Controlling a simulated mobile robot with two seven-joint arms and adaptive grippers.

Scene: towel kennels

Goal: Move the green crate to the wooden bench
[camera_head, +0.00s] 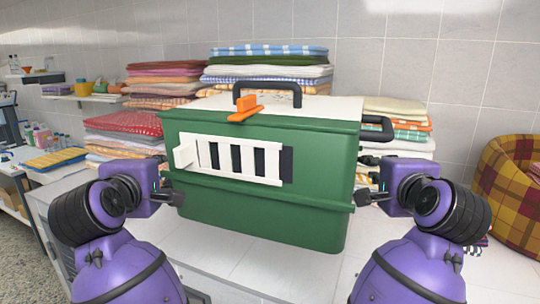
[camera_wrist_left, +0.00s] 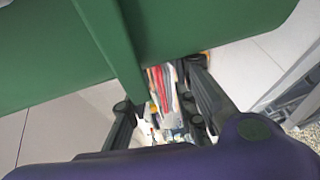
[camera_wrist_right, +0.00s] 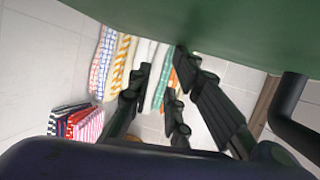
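The green crate (camera_head: 260,214) is large in the middle of the head view, with a white barred door, an orange latch (camera_head: 245,109) and a dark top handle (camera_head: 268,92). It sits slightly slanted between my grippers; I cannot tell whether its base touches the white surface beneath. My left gripper (camera_head: 172,198) is at its left side, below the rim. Its fingers are apart, close to the green wall in the left wrist view (camera_wrist_left: 165,100). My right gripper (camera_head: 362,196) is at the right side, fingers apart below the green wall in the right wrist view (camera_wrist_right: 165,85). No wooden bench is recognizable.
Folded towel stacks stand behind the crate, including a tall stack (camera_head: 265,65), a red stack (camera_head: 125,125) and one at right (camera_head: 398,118). A plaid basket (camera_head: 515,185) is at the far right. A white worktop (camera_head: 290,268) shows bare beneath the crate.

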